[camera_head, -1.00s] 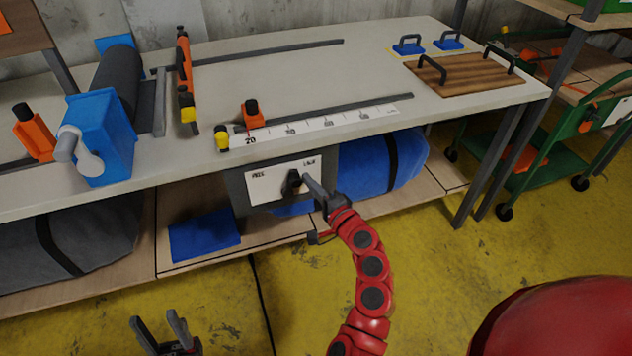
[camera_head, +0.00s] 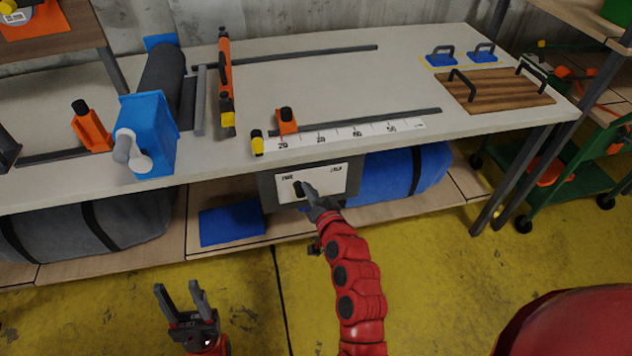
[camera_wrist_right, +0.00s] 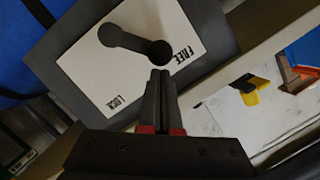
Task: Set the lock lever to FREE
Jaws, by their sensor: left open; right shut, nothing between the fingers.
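The lock panel (camera_head: 322,184) is a white plate on a dark backing under the bench's front edge, with FREE at its left and LOCK at its right. Its black lever (camera_head: 298,188) leans left, to the FREE side. In the right wrist view the lever (camera_wrist_right: 135,44) has its knobbed end close to the FREE word. My right gripper (camera_head: 303,186) is shut and empty, its tips beside that knob; in the right wrist view the fingertips (camera_wrist_right: 160,74) look very near it, contact unclear. My left gripper (camera_head: 180,288) is open and empty, low in front of the bench.
The bench top (camera_head: 330,85) is above the panel, with a ruler strip (camera_head: 355,132) and a blue crank box (camera_head: 148,135). A blue roll (camera_head: 400,172) and a blue folded piece (camera_head: 232,223) lie on the shelf below. The yellow floor in front is clear.

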